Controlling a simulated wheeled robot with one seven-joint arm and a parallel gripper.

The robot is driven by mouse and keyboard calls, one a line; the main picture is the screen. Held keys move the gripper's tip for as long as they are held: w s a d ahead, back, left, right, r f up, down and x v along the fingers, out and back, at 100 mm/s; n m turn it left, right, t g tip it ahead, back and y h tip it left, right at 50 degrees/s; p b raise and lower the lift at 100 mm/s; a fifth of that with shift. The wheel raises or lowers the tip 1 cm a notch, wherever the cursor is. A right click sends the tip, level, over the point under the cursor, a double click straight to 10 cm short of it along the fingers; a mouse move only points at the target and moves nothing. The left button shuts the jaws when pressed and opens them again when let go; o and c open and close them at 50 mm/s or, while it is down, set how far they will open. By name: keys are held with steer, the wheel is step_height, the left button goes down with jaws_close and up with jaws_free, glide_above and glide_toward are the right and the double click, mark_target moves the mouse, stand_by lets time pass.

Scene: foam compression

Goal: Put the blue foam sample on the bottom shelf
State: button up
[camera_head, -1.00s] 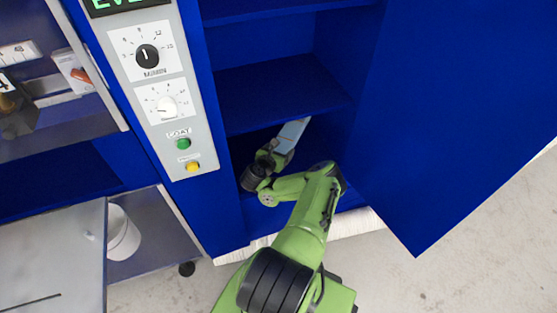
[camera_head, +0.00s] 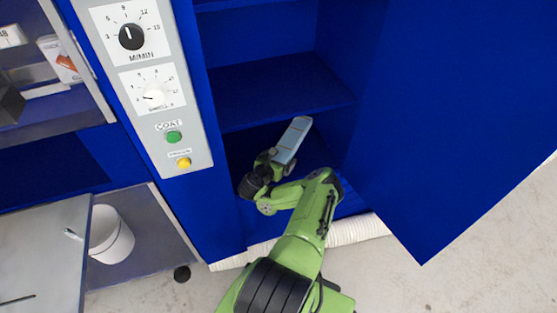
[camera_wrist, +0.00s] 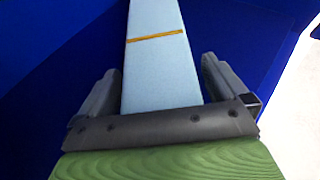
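The blue foam sample (camera_head: 291,141) is a long light-blue block in the cabinet's bottom compartment. It points inward from my gripper, tilted in the picture. In the wrist view the foam (camera_wrist: 160,75) has an orange stripe across it and runs out of the top of the picture. In the head view my gripper (camera_head: 277,163) is inside the bottom opening. The bottom shelf (camera_head: 318,160) lies below; I cannot tell whether the foam touches it.
The middle shelf (camera_head: 280,92) is just above the foam's far end. The open blue door (camera_head: 430,120) stands at the right. A grey control panel (camera_head: 150,95) is at the left of the opening. A white bucket (camera_head: 110,238) stands at the lower left.

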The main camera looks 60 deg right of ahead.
steer(key=shift+r, duration=0.1)
steer(key=shift+w+a+r+p, duration=0.1)
steer(key=shift+a+r+p, duration=0.15)
steer(key=shift+p, duration=0.05)
steer(key=p+v, duration=0.3)
steer(key=v, duration=0.3)
steer(key=shift+a+r, duration=0.2)
steer(key=shift+a, duration=0.25)
